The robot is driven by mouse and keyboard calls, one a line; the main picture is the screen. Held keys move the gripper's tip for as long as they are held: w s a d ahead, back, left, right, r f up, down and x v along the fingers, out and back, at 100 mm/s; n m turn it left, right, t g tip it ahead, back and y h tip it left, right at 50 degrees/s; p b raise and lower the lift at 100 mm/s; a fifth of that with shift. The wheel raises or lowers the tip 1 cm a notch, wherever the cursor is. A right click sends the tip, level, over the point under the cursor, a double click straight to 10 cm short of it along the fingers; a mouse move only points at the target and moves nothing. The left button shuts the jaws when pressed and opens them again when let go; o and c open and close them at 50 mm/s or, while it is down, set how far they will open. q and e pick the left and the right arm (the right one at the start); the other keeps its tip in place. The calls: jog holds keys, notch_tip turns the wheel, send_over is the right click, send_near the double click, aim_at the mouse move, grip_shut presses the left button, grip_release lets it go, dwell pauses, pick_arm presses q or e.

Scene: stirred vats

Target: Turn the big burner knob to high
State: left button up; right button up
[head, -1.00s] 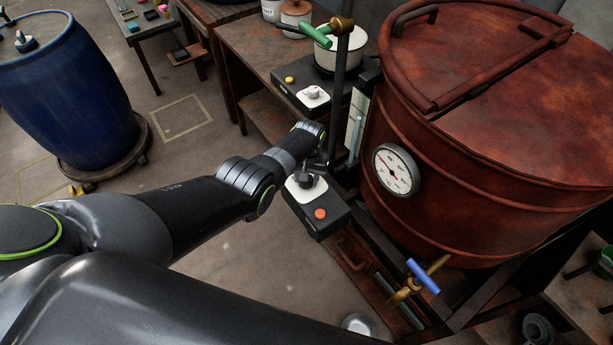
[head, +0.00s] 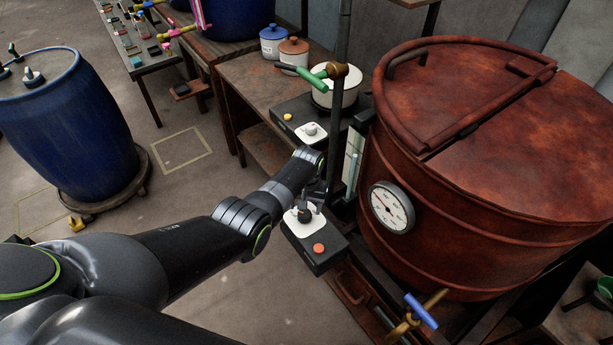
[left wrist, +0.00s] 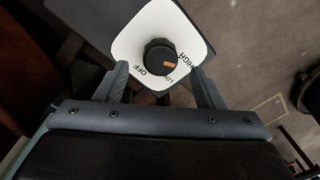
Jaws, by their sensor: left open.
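The big burner knob (left wrist: 158,56) is black and round with an orange mark. It sits on a white plate (left wrist: 130,45) printed OFF, LOW and HIGH. In the left wrist view the mark faces the lower right, by the LOW and HIGH lettering; its exact setting is hard to tell. In the head view the knob (head: 304,216) is on a dark control box (head: 325,260). My left gripper (left wrist: 160,72) is open, its fingers on either side of the knob and apart from it. It also shows in the head view (head: 311,204). My right gripper is out of view.
A red button (head: 318,249) is in front of the knob. A large rusty vat (head: 470,230) with a gauge (head: 391,207) stands close on the right. Open floor lies left.

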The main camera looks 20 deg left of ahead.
aim_at(307, 214)
pick_arm(q)
notch_tip(307, 214, up, 14)
jog(key=p, duration=0.2)
jog(key=shift+d+f+p, duration=0.15)
jog(key=shift+d+p, duration=0.05)
jog(key=shift+p, duration=0.2)
